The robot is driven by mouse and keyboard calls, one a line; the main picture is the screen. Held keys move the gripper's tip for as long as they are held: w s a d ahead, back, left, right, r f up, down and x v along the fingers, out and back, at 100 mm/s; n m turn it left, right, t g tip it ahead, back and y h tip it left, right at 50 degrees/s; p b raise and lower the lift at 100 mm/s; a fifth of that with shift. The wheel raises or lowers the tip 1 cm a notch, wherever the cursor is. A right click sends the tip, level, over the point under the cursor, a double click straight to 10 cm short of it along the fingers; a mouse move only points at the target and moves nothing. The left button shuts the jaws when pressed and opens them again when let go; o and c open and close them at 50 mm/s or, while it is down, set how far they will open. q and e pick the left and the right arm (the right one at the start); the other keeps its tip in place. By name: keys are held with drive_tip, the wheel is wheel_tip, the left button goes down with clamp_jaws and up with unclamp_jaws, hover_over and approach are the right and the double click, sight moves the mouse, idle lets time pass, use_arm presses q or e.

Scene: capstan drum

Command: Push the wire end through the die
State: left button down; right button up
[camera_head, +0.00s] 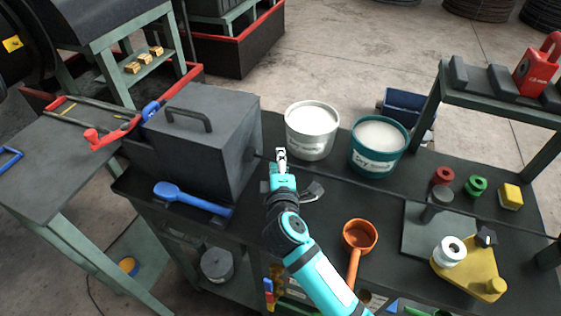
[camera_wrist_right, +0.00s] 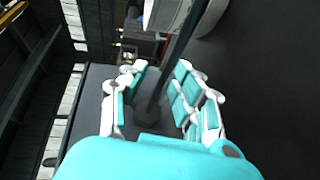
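A thin dark wire (camera_head: 350,180) runs across the bench from the right to the side of a dark grey box (camera_head: 205,140) with a handle on its lid. A dark round piece (camera_head: 249,158), seemingly the die, sits on the box's right face where the wire meets it. My right gripper (camera_head: 281,157) is at the wire, just right of that face. In the right wrist view the wire (camera_wrist_right: 179,45) passes between my spread fingers (camera_wrist_right: 158,92), towards the grey round piece (camera_wrist_right: 150,114). Whether the wire's tip is inside the die is hidden. My left gripper is out of view.
A white bucket (camera_head: 312,130) and a teal tub (camera_head: 378,146) of pale powder stand behind the wire. A blue-handled tool (camera_head: 190,198) lies before the box; an orange ladle (camera_head: 359,236) lies right of my arm. A yellow stand (camera_head: 470,272) is farther right.

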drive_tip(key=shift+d+f, duration=0.1)
drive_tip(key=shift+s, duration=0.25)
drive_tip(key=v, duration=1.1)
drive_tip(key=shift+s, duration=0.25)
